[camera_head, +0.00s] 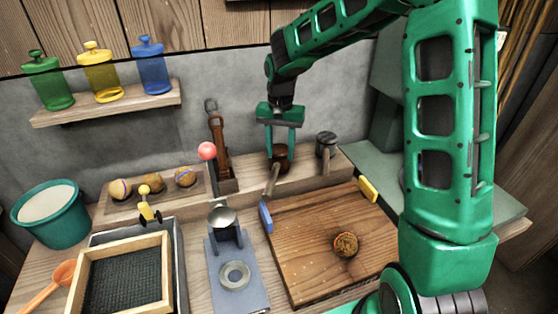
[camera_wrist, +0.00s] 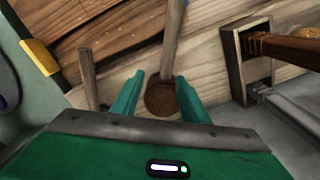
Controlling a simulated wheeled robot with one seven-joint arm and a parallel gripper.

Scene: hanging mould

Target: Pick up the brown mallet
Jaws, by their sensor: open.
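The brown mallet (camera_head: 279,165) sits on the wooden ledge at the back, with its light handle slanting down toward the front. In the wrist view its round brown head (camera_wrist: 162,99) shows between my fingers, and its handle runs up to the top edge. My gripper (camera_head: 280,154) points down over the mallet, open, with one finger on each side of the head. In the wrist view the fingers of my gripper (camera_wrist: 158,85) stand apart. I cannot tell whether either finger touches the mallet.
A dark mallet (camera_head: 326,143) stands on the ledge just to the right. A brown strapped tool (camera_head: 217,135) stands close on the left, near a red ball knob (camera_head: 207,150). A wooden board (camera_head: 315,250) with a round brown piece (camera_head: 345,244) lies in front.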

